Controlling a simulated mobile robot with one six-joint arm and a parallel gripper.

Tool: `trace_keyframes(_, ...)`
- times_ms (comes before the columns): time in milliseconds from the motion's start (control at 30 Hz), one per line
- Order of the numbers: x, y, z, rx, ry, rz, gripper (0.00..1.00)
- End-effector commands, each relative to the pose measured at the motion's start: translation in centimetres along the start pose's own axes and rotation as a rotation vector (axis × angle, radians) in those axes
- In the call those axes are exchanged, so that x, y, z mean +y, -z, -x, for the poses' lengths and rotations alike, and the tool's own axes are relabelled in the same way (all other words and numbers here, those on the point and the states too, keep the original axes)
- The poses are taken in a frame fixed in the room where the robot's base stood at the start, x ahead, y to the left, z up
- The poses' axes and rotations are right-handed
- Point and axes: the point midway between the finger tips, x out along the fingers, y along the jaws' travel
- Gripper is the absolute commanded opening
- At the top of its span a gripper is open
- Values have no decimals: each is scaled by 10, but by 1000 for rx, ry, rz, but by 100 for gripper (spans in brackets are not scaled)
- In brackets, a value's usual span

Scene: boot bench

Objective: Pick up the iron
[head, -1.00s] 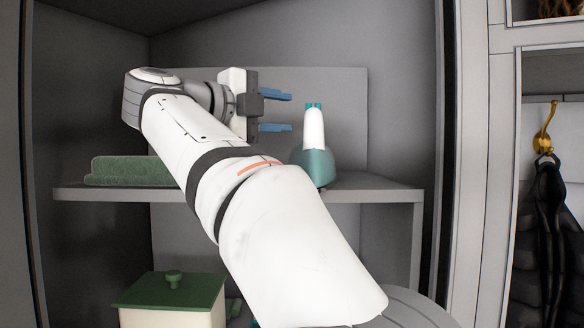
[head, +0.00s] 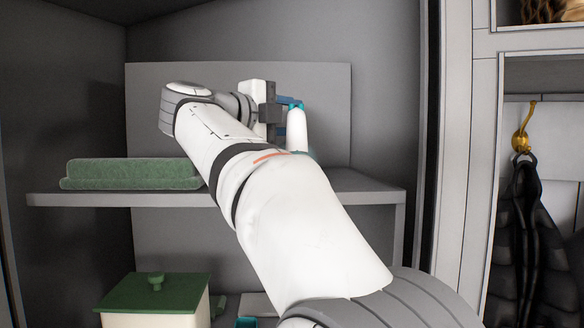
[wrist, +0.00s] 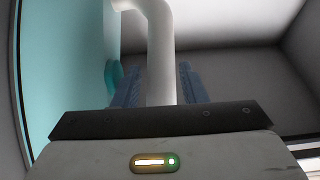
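The iron (head: 297,131) stands upright on the grey shelf (head: 365,186), with a white handle and teal tips at its top. Most of its teal body is hidden behind my arm in the head view. My gripper (head: 284,116) is at the iron's handle, its blue fingers apart, one higher than the other in the picture. In the wrist view my gripper (wrist: 160,88) has a finger on each side of the iron's white handle (wrist: 161,55). I cannot tell whether either finger touches it. The teal body fills the left of that view.
Folded green cloths (head: 130,174) lie on the shelf to the left. Below stands a cream box with a green lid (head: 155,293), with a small teal thing (head: 246,322) beside it. A dark garment (head: 522,230) hangs from a gold hook at the right. The shelf's right end is clear.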

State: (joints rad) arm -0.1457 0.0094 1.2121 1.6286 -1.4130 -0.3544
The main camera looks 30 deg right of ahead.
Motion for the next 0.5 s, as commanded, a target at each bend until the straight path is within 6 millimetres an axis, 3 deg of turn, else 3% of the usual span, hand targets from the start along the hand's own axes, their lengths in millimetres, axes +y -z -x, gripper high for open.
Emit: trace_keyframes(500,0,0,1,0,-1,0,0)
